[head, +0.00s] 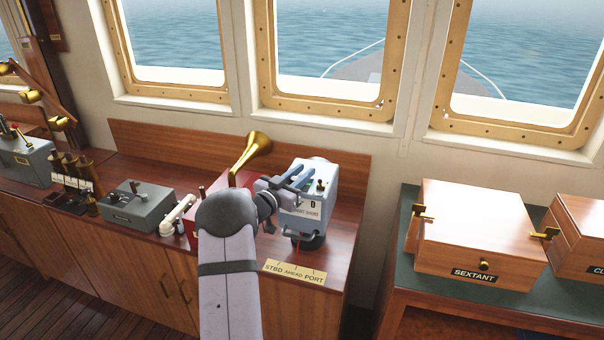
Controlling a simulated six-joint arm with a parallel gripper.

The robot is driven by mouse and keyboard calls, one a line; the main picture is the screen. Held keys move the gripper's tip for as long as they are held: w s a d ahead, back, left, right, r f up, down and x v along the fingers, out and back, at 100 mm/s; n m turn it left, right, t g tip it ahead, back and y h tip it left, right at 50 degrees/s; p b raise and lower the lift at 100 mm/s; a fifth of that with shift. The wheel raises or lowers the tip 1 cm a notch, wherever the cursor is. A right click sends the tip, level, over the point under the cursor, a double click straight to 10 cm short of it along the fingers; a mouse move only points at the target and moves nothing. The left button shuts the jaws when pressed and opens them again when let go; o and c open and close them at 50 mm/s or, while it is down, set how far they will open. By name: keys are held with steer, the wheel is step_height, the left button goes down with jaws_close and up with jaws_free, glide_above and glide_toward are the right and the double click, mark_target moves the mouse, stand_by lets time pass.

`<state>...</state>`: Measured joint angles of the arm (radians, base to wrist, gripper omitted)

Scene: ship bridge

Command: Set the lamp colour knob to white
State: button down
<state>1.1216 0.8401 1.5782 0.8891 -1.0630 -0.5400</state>
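A pale blue-grey box (312,206), which looks like the signal lamp, stands on a dark round base near the right end of the wooden console. A small dark and brass knob (320,186) sits on its upper face. Small lettering on the box is too small to read surely, and the knob's setting cannot be made out. My gripper (302,176) is just left of the knob, over the box's upper left part. Its two blue-grey fingers look apart with nothing between them. I cannot tell whether they touch the box. My arm and gripper hide the box's left side.
A brass horn (252,154) rises close behind my wrist. A plate reading STBD AHEAD PORT (294,272) lies at the console's front edge. A grey box (138,205) and white handset (178,214) are left. A sextant box (474,238) stands on a separate table right.

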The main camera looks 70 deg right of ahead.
steer(key=shift+f+t+b, duration=0.1)
steer(key=shift+t+b, duration=0.2)
steer(key=shift+b, duration=0.15)
steer(key=shift+w+f+n+t+h+b, duration=0.15)
steer(key=shift+n+t+h+b, duration=0.15)
steer(key=shift+n+t+b, duration=0.45)
steer(key=n+t+b, duration=0.1)
steer(key=b, duration=0.1)
steer(key=n+t+b, duration=0.1)
steer(key=t+b, duration=0.1)
steer(key=shift+w+t, duration=0.25)
steer(key=shift+w, duration=0.15)
steer(key=n+t+b, duration=0.1)
steer(key=b, duration=0.1)
steer(key=n+t+b, duration=0.1)
steer(key=t+b, duration=0.1)
steer(key=shift+w, duration=0.35)
steer(key=shift+w+r+n+t+b, duration=0.1)
steer(key=shift+r+n+t+b, duration=0.15)
steer(key=shift+t+b, duration=0.1)
steer(key=c, duration=1.5)
jaws_free()
steer(key=shift+a, duration=0.1)
steer(key=shift+b+v, duration=1.15)
steer(key=shift+v, duration=2.4)
